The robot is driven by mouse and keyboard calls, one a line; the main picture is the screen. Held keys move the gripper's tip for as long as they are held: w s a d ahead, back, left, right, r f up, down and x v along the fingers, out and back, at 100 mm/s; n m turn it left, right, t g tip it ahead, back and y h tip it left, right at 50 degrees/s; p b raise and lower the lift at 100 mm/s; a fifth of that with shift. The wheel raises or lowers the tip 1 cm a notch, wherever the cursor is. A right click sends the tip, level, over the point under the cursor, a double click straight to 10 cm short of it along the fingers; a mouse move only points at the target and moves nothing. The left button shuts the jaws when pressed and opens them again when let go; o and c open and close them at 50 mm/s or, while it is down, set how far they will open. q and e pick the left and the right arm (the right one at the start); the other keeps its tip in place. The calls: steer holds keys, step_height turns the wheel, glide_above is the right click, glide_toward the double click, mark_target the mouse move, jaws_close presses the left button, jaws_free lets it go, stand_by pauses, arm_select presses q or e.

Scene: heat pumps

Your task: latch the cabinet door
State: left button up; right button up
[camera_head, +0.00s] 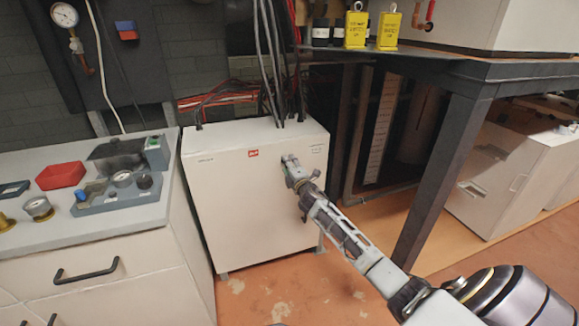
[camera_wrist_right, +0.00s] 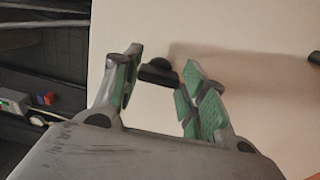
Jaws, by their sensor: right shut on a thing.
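The white cabinet (camera_head: 228,195) stands on the floor, its front door facing me and seemingly flush with the body. My right gripper (camera_head: 289,160) is at the upper right of the door front. In the right wrist view, a small black latch handle (camera_wrist_right: 158,71) stands out from the pale door (camera_wrist_right: 240,40), between the green-padded fingertips of my right gripper (camera_wrist_right: 157,82). The fingers are shut on it, though the contact is partly hidden. In the head view the gripper hides this latch. My left gripper is not in view.
A second dark fitting (camera_wrist_right: 315,58) shows at the right edge of the wrist view. Black cables (camera_head: 270,60) run into the cabinet top. A workbench (camera_head: 90,235) with a red tray (camera_head: 60,176) stands close at left. A dark table frame (camera_head: 440,175) stands at right.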

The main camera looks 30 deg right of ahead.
steer(key=shift+m, duration=0.3)
steer(key=o, duration=1)
steer(key=shift+s, duration=0.1)
steer(key=shift+s, duration=0.15)
